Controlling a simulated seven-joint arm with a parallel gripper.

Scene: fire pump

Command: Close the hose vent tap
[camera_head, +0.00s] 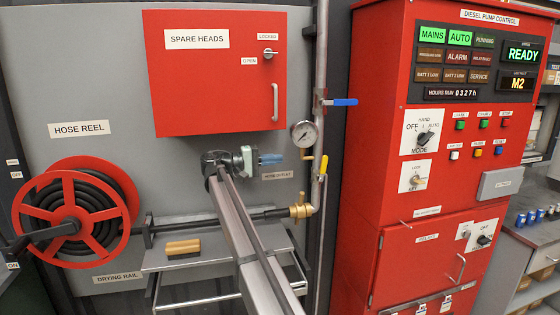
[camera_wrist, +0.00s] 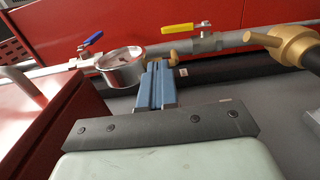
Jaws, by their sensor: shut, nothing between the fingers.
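No readable label marks the hose vent tap. On the upright pipe, a blue lever (camera_head: 341,102) sticks out crosswise to the right. Lower down, a yellow lever (camera_head: 323,165) lies nearly along the pipe. A small brass fitting (camera_head: 307,157) is beside it, below the gauge. In the wrist view I see the blue lever (camera_wrist: 93,38), the yellow lever (camera_wrist: 178,28) and the small brass part (camera_wrist: 174,56). My gripper (camera_head: 278,159) is shut and empty, left of the pipe and below the gauge. Its blue fingers (camera_wrist: 157,70) point toward the pipe, apparently apart from both levers.
A round gauge (camera_head: 304,133) is close to my fingers. A brass coupling (camera_head: 300,206) joins the hose to the pipe below. The red spare heads cabinet (camera_head: 210,85) hangs above left. The red pump control panel (camera_head: 385,230) stands right. A hose reel (camera_head: 70,213) is left.

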